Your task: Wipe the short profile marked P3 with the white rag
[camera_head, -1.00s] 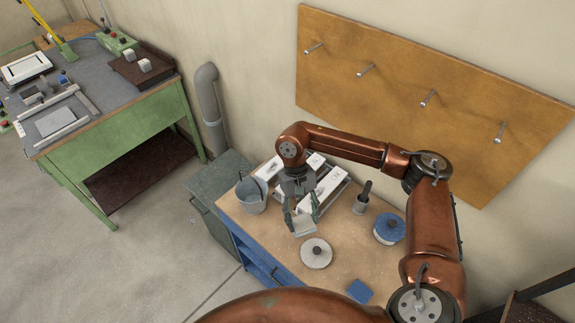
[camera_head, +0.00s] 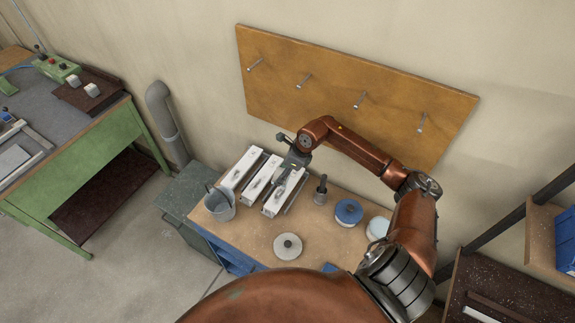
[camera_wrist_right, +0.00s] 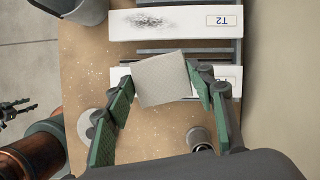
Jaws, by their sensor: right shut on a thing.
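My right gripper (camera_wrist_right: 160,90) is shut on the white rag (camera_wrist_right: 165,78), a pale square pad between its green fingers. In the head view my right gripper (camera_head: 292,170) is over the rightmost of three white profiles (camera_head: 283,195); the rag is hard to make out there. In the right wrist view the rag covers the middle of a white profile (camera_wrist_right: 118,75), whose label is mostly hidden. I cannot tell whether they touch, or which profile is P3. The neighbouring profile marked T2 (camera_wrist_right: 180,22) has a dark smudge. My left gripper (camera_wrist_right: 16,110) shows small at the left edge, its fingers apart.
A grey bucket (camera_head: 220,203) stands left of the profiles. A pegboard (camera_head: 350,95) hangs behind.

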